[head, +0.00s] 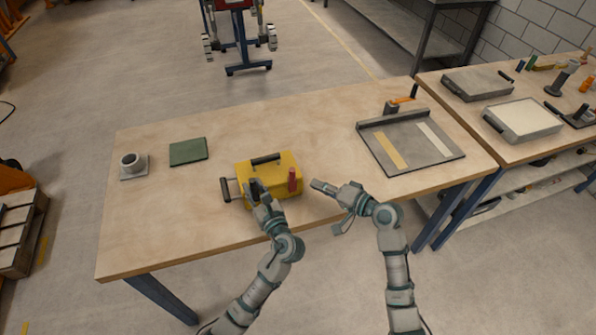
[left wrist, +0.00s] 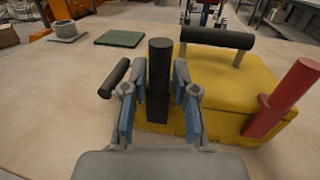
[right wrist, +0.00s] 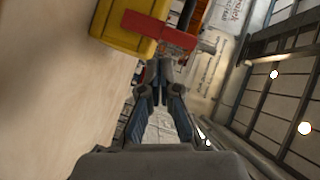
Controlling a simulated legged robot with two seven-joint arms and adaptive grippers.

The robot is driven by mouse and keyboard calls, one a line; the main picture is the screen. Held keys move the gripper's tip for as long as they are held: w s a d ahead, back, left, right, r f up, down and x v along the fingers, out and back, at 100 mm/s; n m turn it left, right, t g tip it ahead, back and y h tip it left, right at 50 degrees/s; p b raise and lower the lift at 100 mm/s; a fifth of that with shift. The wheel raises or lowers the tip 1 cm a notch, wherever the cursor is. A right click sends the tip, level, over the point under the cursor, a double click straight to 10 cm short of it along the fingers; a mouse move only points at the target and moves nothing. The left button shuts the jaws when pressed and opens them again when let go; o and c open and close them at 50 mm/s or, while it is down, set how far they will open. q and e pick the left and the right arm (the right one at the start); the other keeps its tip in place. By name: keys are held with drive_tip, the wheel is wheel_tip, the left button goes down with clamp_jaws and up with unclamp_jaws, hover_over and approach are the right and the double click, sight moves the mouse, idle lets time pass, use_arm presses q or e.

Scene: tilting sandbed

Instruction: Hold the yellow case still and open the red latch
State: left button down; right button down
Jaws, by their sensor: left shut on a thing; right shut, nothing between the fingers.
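The yellow case (head: 274,168) stands near the front edge of the wooden table. It also shows in the left wrist view (left wrist: 225,80) and the right wrist view (right wrist: 122,38). The red latch (head: 292,181) stands upright at its front right side; in the left wrist view the latch (left wrist: 290,92) leans slightly. My left gripper (head: 256,190) is shut on a black upright post (left wrist: 159,65) at the left part of the case. My right gripper (head: 322,187) is shut and empty, to the right of the case and apart from the latch (right wrist: 160,31).
A black bar handle (head: 226,189) sticks out at the case's left, and another (left wrist: 217,38) is on top. A green pad (head: 188,151) and a grey cup (head: 131,161) lie left. A grey tray (head: 411,142) lies right. Bare table separates them.

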sight(292, 179)
drive_tip(key=w+d+m+y, duration=0.1)
drive_tip(key=d, duration=0.1)
drive_tip(key=w+d+r+m+y, duration=0.1)
drive_tip(key=w+m, duration=0.1)
drive_tip(key=shift+w+d+m+t, duration=0.15)
drive_tip(key=shift+d+m+t, duration=0.15)
drive_tip(key=shift+d, duration=0.1)
drive_tip(key=x, duration=0.3)
drive_tip(key=s+x, duration=0.1)
drive_tip(key=x, duration=0.2)
drive_tip(key=s+a+x, duration=0.1)
drive_tip(key=x, duration=0.2)
drive_tip(key=shift+w+a+f, duration=0.1)
drive_tip(key=shift+a, duration=0.05)
drive_tip(key=shift+s+a, duration=0.1)
drive_tip(key=shift+s, duration=0.75)
